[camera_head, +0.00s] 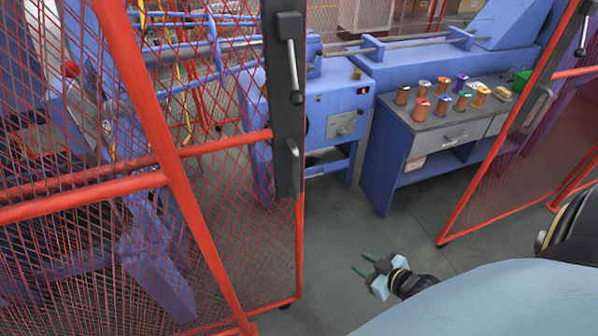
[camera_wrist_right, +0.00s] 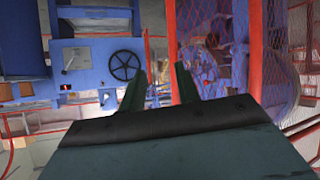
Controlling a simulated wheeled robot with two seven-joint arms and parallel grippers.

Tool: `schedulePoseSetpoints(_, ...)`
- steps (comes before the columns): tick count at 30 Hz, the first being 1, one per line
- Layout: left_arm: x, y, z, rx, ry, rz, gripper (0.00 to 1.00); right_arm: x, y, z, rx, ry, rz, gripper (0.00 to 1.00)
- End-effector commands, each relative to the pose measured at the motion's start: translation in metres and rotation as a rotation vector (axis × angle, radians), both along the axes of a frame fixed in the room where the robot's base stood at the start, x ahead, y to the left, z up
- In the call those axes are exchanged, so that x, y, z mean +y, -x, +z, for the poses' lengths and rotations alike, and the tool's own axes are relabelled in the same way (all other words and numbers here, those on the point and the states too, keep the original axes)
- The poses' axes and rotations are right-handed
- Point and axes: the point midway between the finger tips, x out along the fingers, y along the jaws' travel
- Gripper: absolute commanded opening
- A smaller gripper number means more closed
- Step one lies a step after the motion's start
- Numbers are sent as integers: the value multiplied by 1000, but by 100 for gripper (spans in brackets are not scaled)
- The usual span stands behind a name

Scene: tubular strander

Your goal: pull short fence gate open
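A red mesh gate panel (camera_head: 215,215) stands on the left in the head view, with a dark lock plate (camera_head: 288,150) on its upright edge. The plate carries a grey lever handle (camera_head: 293,70) and a lower grey grip (camera_head: 294,160). A second red mesh panel (camera_head: 505,165) with its own handle stands on the right, with a gap between the two. I cannot tell which is the short one. My right gripper (camera_head: 361,262) is open and empty, low in the gap, apart from both panels. Its two spread fingers show in the right wrist view (camera_wrist_right: 160,85). My left gripper is out of view.
Behind the gap stands a blue machine cabinet (camera_head: 340,105) and a blue bench (camera_head: 395,165) with several wire spools on its top. The grey floor (camera_head: 350,225) in the gap is clear. The wrist view shows a black handwheel (camera_wrist_right: 124,65) and red mesh (camera_wrist_right: 282,50).

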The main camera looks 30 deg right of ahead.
Motion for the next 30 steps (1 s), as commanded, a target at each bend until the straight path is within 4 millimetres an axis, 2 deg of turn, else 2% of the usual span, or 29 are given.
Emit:
schedulePoseSetpoints(1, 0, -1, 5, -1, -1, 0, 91, 2, -19, 47, -103, -26, 42, 32)
schedulePoseSetpoints(3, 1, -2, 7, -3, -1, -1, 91, 11, -38, 100, -223, -72, 88, 32)
schedulePoseSetpoints(6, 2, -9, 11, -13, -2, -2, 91, 27, -52, 162, -351, -145, 145, 32)
schedulePoseSetpoints(10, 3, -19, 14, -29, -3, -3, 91, 44, -58, 214, -447, -218, 190, 32)
schedulePoseSetpoints(13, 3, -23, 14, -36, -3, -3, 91, 51, -59, 232, -480, -247, 207, 32)
schedulePoseSetpoints(19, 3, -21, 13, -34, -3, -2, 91, 58, -73, 238, -496, -258, 209, 32)
schedulePoseSetpoints(30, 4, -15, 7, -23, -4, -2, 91, 79, -131, 238, -496, -257, 208, 32)
